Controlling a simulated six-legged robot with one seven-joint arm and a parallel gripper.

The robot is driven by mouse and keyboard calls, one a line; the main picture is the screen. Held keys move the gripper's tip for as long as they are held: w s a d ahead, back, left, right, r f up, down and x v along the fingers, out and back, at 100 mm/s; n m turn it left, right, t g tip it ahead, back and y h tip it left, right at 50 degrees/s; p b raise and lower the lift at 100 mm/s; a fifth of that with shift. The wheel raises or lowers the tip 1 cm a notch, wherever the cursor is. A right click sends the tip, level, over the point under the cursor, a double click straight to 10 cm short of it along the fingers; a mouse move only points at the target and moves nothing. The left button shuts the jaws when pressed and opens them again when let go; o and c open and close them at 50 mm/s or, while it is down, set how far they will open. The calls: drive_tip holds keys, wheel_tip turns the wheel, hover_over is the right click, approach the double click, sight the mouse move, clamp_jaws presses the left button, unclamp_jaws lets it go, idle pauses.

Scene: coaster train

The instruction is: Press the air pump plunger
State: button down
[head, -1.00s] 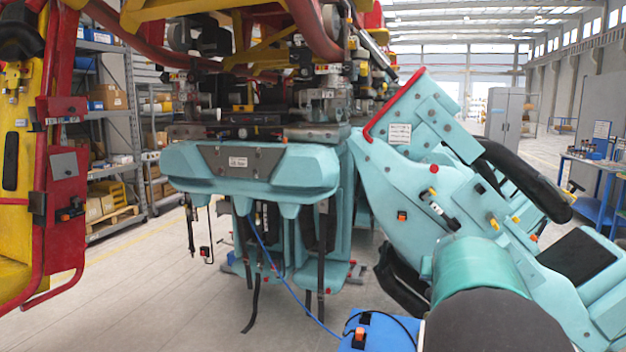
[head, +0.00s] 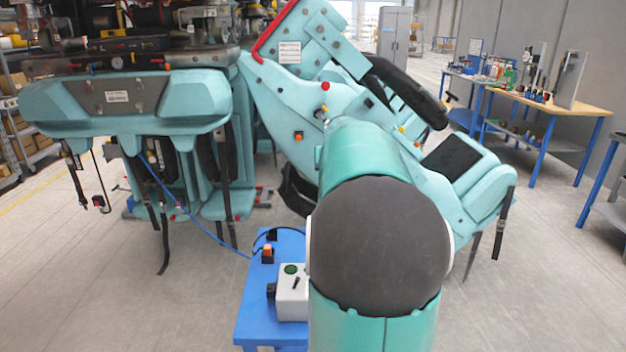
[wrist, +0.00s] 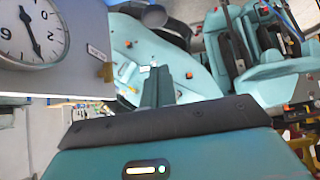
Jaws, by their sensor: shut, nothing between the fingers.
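I cannot pick out an air pump plunger for certain in either view. In the head view a blue cart (head: 257,312) stands low, left of my arm. On it are a light grey box (head: 291,305) with a green round top and a small black lever, and an orange-topped black fitting (head: 267,253). A blue hose (head: 200,228) runs from the cart side to the teal coaster car. My arm hides the cart's right part. My gripper (wrist: 158,84) shows in the wrist view with its fingers together and empty, in front of a teal seat.
The teal coaster car (head: 130,105) fills the left; its seat frame (head: 300,95) leans behind my arm. Workbenches (head: 560,102) with small items stand at right. A white dial (wrist: 32,32) on a grey panel is close at left in the wrist view. Floor at right is open.

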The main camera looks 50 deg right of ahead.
drive_tip(key=shift+w, duration=0.1)
drive_tip(key=x, duration=1)
wheel_tip(320, 180, down, 3)
drive_tip(key=shift+r, duration=0.2)
drive_tip(key=shift+f, duration=0.65)
wheel_tip(320, 180, down, 6)
drive_tip(key=shift+f, duration=0.1)
